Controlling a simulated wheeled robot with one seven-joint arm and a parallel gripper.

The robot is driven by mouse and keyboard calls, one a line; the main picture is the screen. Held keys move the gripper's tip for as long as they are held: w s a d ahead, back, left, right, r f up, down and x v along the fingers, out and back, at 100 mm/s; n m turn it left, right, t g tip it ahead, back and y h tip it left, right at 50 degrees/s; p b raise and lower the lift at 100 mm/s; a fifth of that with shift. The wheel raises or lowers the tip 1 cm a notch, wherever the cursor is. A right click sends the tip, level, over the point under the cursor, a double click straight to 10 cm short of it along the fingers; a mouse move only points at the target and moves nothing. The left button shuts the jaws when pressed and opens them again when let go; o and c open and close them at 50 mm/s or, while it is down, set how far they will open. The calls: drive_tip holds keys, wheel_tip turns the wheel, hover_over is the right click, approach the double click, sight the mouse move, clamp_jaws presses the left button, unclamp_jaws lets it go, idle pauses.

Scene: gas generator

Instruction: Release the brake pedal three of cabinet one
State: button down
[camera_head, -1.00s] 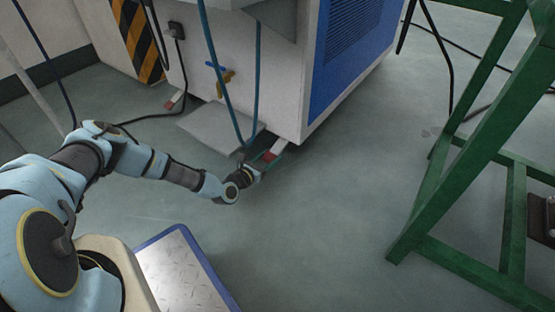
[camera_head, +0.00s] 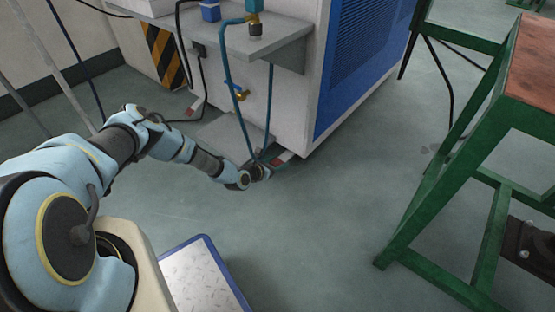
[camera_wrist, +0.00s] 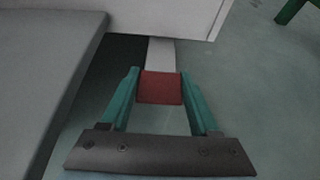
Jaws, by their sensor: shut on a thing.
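The brake pedal (camera_wrist: 161,88) is a red block on a pale bar that runs under the white cabinet (camera_head: 300,118). In the head view the red pedal (camera_head: 280,157) shows low at the cabinet's near bottom corner. My gripper (camera_wrist: 160,92) has its two teal fingers on either side of the red block, shut on it. In the head view my gripper (camera_head: 272,165) is at the pedal, close to the floor. The far end of the bar is hidden under the cabinet.
A grey plate (camera_head: 222,132) lies low left of the pedal. Another small red pedal (camera_head: 193,109) shows farther left. Blue hoses (camera_head: 230,70) hang from a shelf (camera_head: 262,40) above. A green stand (camera_head: 440,170) is at right. Floor between is clear.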

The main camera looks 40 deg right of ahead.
drive_tip(key=shift+s, duration=0.1)
drive_tip(key=shift+c, duration=0.6)
unclamp_jaws()
drive_tip(key=shift+r, duration=0.1)
drive_tip(key=p+v, duration=0.4)
drive_tip(key=v, duration=0.6)
drive_tip(key=shift+a+r+p, duration=0.15)
drive_tip(key=shift+a+p, duration=0.2)
